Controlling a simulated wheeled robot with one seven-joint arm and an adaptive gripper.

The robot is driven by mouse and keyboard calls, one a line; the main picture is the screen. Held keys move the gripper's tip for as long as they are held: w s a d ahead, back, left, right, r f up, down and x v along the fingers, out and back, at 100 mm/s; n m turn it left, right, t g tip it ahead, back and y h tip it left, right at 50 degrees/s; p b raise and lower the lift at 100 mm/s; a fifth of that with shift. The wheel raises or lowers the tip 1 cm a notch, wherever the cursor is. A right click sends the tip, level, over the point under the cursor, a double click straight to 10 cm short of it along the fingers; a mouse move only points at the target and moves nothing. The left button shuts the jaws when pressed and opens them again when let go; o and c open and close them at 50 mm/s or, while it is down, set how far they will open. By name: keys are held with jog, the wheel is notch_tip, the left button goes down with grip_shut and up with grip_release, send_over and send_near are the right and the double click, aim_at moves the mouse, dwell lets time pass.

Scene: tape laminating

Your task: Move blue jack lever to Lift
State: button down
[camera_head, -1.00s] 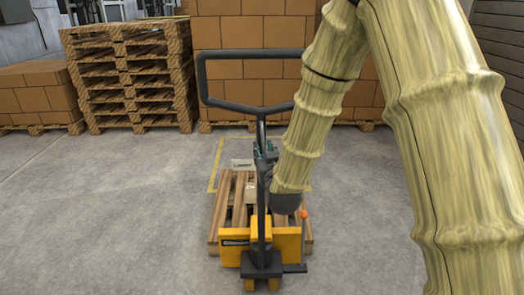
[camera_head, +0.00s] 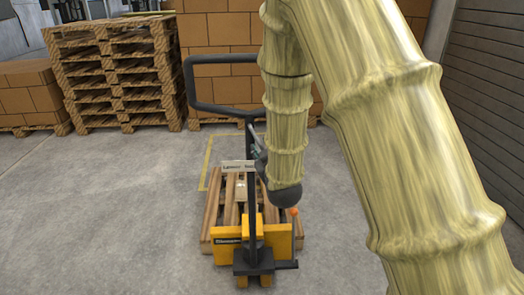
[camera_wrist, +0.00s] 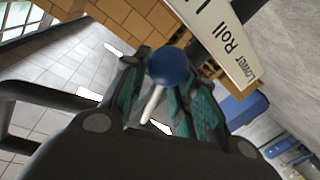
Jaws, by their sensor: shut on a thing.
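The blue ball knob (camera_wrist: 168,67) of the jack lever and its pale rod (camera_wrist: 152,104) show in the wrist view, between the teal finger pads. My gripper (camera_wrist: 165,85) is shut on the lever near the knob. In the head view, my gripper (camera_head: 259,150) is partly hidden behind my arm and beside the jack's handle post. A white label (camera_wrist: 228,45) beside the lever reads "Lower" and "Roll"; a third word is cut off at the frame edge. The label also shows in the head view (camera_head: 238,166). Which word the lever lines up with I cannot tell.
The yellow pallet jack (camera_head: 228,243) with its black loop handle (camera_head: 187,82) stands at a wooden pallet (camera_head: 212,214). An orange-tipped rod (camera_head: 294,212) rises at its right. Stacked pallets (camera_head: 115,70) and boxes (camera_head: 215,35) stand behind. The floor on the left is clear.

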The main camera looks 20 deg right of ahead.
jog(key=c, duration=1.1)
grip_release()
jog(key=shift+d, duration=0.1)
jog(key=s+a+r, duration=0.1)
jog(key=s, duration=1.1)
jog(key=shift+a, duration=0.2)
